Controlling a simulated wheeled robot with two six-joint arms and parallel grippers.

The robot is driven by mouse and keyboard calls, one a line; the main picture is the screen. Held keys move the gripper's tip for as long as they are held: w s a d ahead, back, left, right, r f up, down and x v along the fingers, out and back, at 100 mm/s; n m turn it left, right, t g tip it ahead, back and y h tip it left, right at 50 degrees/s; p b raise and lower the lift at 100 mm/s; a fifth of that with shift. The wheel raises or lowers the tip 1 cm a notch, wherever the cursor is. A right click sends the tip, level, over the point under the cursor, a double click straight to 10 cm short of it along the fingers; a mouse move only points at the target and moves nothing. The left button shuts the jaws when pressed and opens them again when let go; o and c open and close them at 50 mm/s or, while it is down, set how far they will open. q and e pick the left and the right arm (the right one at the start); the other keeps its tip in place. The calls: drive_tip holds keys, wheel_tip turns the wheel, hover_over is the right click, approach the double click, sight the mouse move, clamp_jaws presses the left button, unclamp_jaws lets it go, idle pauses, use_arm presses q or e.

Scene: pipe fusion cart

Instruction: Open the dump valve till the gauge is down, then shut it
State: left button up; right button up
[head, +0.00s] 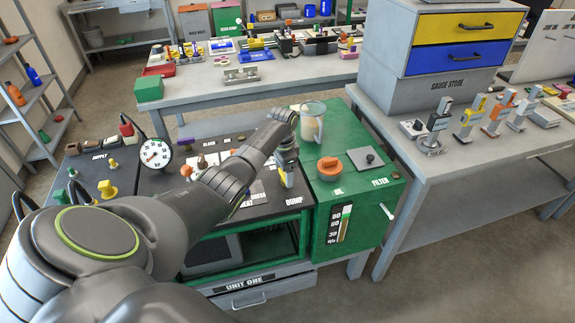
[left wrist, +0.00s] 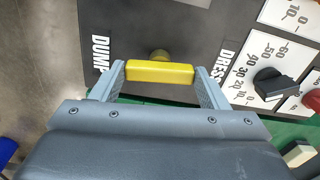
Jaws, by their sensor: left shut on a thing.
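My left gripper (head: 287,172) reaches over the cart to the panel marked DUMP. In the left wrist view my left gripper (left wrist: 160,75) is shut on a yellow bar handle (left wrist: 160,72), one finger at each end of the bar. The bar sits on a short brass-coloured stem and lies crosswise between the fingers, beside the DUMP label (left wrist: 100,54). In the head view the arm and gripper hide most of this dump valve. The round white gauge (head: 156,154) stands upright at the cart's left; its reading is too small to tell surely. My right gripper is out of view.
A black selector knob (left wrist: 272,82) lies right of the DRESS label. A clear jug (head: 312,122), an orange cap (head: 330,167) and a level strip (head: 341,224) are on the green right part of the cart. A grey bench (head: 440,185) stands close on the right.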

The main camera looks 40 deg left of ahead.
use_arm(q)
drive_tip(key=shift+d+m, duration=0.15)
drive_tip(key=shift+m, duration=0.15)
drive_tip(key=o, duration=1)
drive_tip(key=shift+d, duration=0.15)
drive_tip(key=shift+r, duration=0.15)
drive_tip(key=shift+a+r, duration=0.2)
drive_tip(key=shift+r, duration=0.15)
drive_tip(key=shift+s+d+r+p, duration=0.1)
drive_tip(key=shift+r+p, duration=0.7)
drive_tip(key=shift+r, duration=3.4)
drive_tip(key=shift+d+r+p, duration=0.1)
drive_tip(key=shift+r+p, duration=0.65)
drive_tip(key=shift+r, duration=3.4)
